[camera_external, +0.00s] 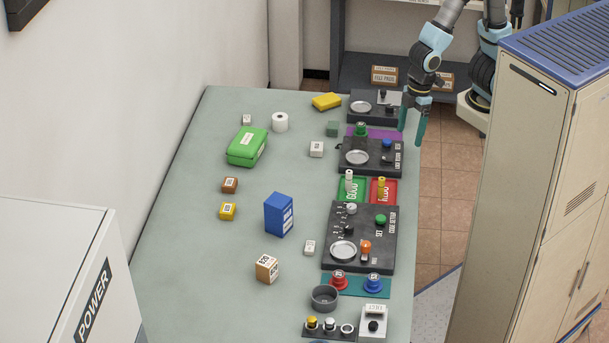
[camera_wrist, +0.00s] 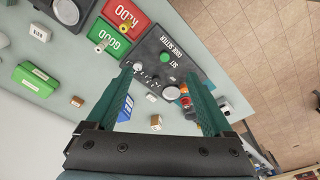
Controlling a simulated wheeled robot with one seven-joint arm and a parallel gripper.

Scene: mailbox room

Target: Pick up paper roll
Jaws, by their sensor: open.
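The white paper roll (camera_external: 280,122) stands upright near the far end of the table, just beyond the green box. I cannot make it out in the wrist view. My gripper (camera_external: 411,132) is open with its two teal fingers pointing down over the table's right edge, to the right of the roll and well apart from it. In the wrist view my gripper (camera_wrist: 160,85) shows both fingers spread with nothing held between them.
A green box (camera_external: 247,147), a yellow sponge-like block (camera_external: 326,102) and a small white cube (camera_external: 247,119) lie near the roll. Dark control panels (camera_external: 360,238) line the table's right side. A blue box (camera_external: 279,215) stands mid-table. A tall cabinet (camera_external: 515,180) stands to the right.

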